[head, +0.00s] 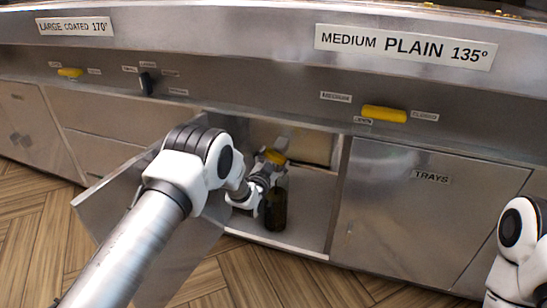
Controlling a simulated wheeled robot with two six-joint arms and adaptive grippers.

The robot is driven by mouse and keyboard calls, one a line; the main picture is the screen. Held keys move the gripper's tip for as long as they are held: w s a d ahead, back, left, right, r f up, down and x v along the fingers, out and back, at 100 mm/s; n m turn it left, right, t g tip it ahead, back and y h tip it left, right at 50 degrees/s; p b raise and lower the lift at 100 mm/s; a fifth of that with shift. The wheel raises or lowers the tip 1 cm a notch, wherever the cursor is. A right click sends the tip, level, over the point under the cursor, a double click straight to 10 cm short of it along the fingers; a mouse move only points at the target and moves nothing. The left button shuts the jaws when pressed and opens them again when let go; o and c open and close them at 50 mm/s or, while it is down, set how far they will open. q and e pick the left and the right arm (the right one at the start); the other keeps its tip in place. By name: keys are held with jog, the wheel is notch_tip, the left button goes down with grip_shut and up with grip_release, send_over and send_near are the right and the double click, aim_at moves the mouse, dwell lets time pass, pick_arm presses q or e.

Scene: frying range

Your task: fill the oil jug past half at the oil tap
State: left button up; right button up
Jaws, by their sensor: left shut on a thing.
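The oil jug (276,211) is a dark, bottle-like vessel in the open cabinet, upright at or just above its floor. My left arm reaches into the cabinet, and my left gripper (266,182) is shut at the upper part of the jug, partly hiding it. A yellow piece (274,156), seemingly the oil tap's handle, shows just above the gripper; the tap's outlet is hard to make out. The oil level in the jug cannot be seen. Only a link of my right arm shows at the right edge; its gripper is out of view.
The cabinet door (170,255) stands open at the left, beside my left arm. A closed panel marked TRAYS (430,215) is to the right. Yellow levers (384,114) (70,72) and a black switch (147,84) sit on the front panel above. The wooden floor (30,240) is clear.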

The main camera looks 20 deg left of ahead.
pick_arm(q)
jog(key=shift+n+p, duration=0.55)
jog(key=shift+n, duration=0.65)
jog(key=shift+d+n+p, duration=0.1)
jog(key=shift+n+p, duration=0.4)
jog(key=shift+n, duration=0.9)
jog(key=o, duration=1.1)
jog(key=shift+s, duration=0.1)
jog(key=s, duration=1.2)
jog(key=shift+a, duration=0.2)
